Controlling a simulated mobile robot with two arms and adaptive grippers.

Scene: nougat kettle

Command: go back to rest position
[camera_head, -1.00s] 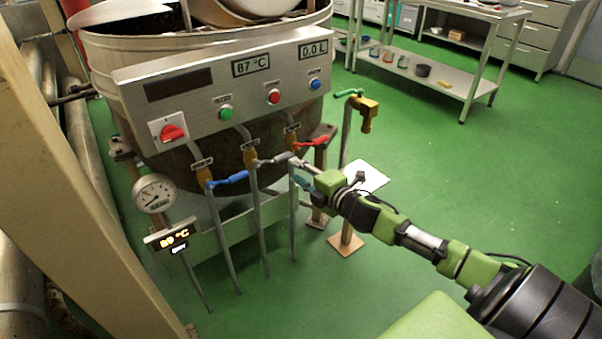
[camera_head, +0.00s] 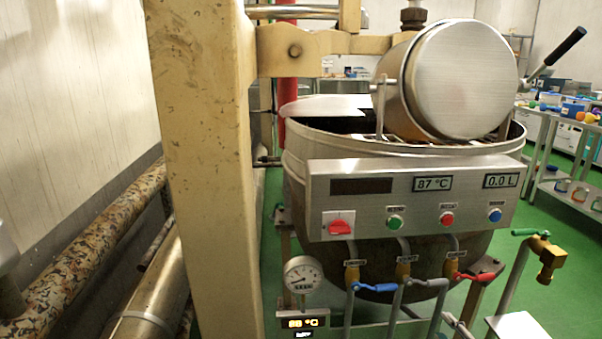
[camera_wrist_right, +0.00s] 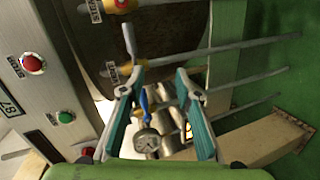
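My right gripper (camera_wrist_right: 158,78) shows in the right wrist view. Its two teal fingers are apart with nothing held between them. Behind and between the fingers are the blue valve lever (camera_wrist_right: 145,99) and the round gauge (camera_wrist_right: 147,140), seen at a slant. In the head view the kettle (camera_head: 300,170) stands in the middle, with its grey control panel (camera_head: 375,205) in front. Below it are the blue lever (camera_head: 375,287), the grey lever (camera_head: 427,283) and the red lever (camera_head: 474,277). My right arm is not clearly seen in the head view. My left gripper is in neither view.
A beige post (camera_head: 205,170) stands close on the left, with pipes (camera_head: 100,245) beside it. The gauge (camera_head: 303,275) and a small display (camera_head: 303,323) sit low in front of the kettle. A yellow tap (camera_head: 545,257) stands at the right. Green floor (camera_head: 560,300) shows there.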

